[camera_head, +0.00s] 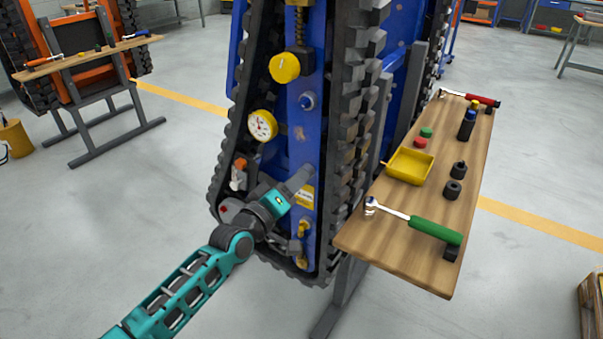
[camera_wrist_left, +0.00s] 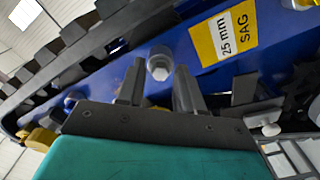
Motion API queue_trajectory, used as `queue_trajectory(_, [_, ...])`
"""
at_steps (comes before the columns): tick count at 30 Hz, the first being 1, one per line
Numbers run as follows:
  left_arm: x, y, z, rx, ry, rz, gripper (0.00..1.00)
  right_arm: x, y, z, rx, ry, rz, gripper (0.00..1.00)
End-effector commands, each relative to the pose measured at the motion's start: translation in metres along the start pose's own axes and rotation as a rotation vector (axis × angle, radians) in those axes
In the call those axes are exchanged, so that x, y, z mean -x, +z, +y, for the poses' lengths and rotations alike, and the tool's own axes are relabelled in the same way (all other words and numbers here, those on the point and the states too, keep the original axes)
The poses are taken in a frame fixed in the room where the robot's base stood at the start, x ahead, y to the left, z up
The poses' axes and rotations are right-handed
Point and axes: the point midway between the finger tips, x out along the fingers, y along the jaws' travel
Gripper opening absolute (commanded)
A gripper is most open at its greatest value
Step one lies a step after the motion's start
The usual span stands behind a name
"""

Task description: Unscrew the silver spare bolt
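The silver bolt (camera_wrist_left: 159,67) sits in the blue plate of the tracked carrier in the left wrist view, its hex head facing me. My left gripper (camera_wrist_left: 160,84) is open there, with one finger to each side of the bolt head; I cannot tell whether either finger touches it. In the head view my left gripper (camera_head: 302,176) reaches the lower part of the blue plate (camera_head: 309,140) and hides the bolt. My right gripper is in neither view.
A yellow "25 mm SAG" label (camera_wrist_left: 224,39) is beside the bolt. A gauge (camera_head: 262,126), a yellow cap (camera_head: 285,67) and a blue bolt (camera_head: 307,101) are above. Right of the track, a wooden table (camera_head: 385,235) holds a green-handled ratchet (camera_head: 435,230) and a yellow tray (camera_head: 409,166).

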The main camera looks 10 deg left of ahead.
Motion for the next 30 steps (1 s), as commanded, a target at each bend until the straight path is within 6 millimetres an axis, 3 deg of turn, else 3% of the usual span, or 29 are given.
queue_trajectory(5, [0.0, -0.001, 0.001, -0.144, -0.001, -0.001, 0.36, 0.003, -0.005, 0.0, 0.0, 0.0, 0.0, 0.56])
queue_trajectory(12, [0.0, -0.002, 0.002, -0.66, -0.001, -0.001, 0.36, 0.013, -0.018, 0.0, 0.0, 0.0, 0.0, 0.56])
queue_trajectory(16, [0.0, -0.001, 0.0, -0.846, -0.001, 0.0, 0.36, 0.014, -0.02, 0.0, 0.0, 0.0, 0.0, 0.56])
queue_trajectory(30, [0.001, 0.0, 0.0, -0.893, -0.001, -0.001, 0.36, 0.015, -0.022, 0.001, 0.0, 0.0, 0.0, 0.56])
